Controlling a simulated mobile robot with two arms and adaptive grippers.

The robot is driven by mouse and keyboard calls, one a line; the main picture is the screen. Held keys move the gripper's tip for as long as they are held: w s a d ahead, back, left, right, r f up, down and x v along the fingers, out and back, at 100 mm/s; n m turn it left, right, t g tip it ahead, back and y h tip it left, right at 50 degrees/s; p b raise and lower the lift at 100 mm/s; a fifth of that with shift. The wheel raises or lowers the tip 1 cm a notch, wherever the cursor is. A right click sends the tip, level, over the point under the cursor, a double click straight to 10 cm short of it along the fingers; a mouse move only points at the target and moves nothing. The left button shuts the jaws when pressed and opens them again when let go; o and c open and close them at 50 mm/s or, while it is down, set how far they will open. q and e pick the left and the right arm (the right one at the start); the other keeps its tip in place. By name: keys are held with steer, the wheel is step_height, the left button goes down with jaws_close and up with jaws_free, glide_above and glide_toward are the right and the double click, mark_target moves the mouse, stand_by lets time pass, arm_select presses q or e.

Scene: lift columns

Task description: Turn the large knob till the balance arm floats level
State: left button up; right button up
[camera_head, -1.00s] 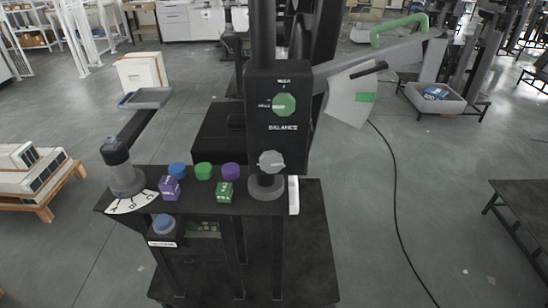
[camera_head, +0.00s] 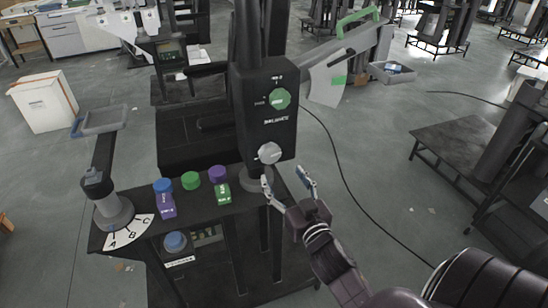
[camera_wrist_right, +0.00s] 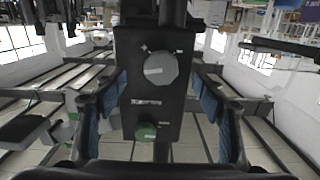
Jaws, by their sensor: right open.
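The dark balance panel (camera_head: 262,124) carries a grey knob (camera_head: 270,152) below the BALANCE label and a green knob (camera_head: 279,98) above it. In the wrist view, seen upside down, the grey knob (camera_wrist_right: 160,68) looks larger than the green knob (camera_wrist_right: 145,131). The grey balance arm (camera_head: 350,48) slopes up to the right, with a green handle (camera_head: 357,20) at its high end. A pale fan-shaped scale (camera_head: 326,82) with a green mark stands beside the panel. My right gripper (camera_head: 288,180) is open and empty, below and right of the grey knob, apparently not touching it. My left gripper is out of view.
A bench (camera_head: 190,212) below the panel holds blue, green and purple knobs, small labelled blocks and a grey post (camera_head: 113,212) by an A-B-C scale. Grey trays (camera_head: 100,121) (camera_head: 380,76) show at left and right.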

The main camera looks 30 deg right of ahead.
mark_target(271, 157)
steer(key=x, duration=0.2)
steer(key=p+x, duration=0.1)
steer(key=x, duration=0.1)
steer(key=r+p+x, duration=0.1)
steer(key=x, duration=0.1)
steer(key=shift+w, duration=0.35)
steer(key=shift+w+d, duration=0.1)
steer(key=shift+w, duration=0.45)
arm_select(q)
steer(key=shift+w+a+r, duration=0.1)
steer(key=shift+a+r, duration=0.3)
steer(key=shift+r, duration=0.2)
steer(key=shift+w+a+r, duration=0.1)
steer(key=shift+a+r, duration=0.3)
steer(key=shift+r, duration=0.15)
arm_select(e)
steer(key=shift+f, duration=0.1)
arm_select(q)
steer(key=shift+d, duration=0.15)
arm_select(e)
steer(key=shift+c, duration=0.5)
steer(key=shift+c, duration=1.3)
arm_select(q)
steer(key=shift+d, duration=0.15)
arm_select(e)
steer(key=c, duration=0.8)
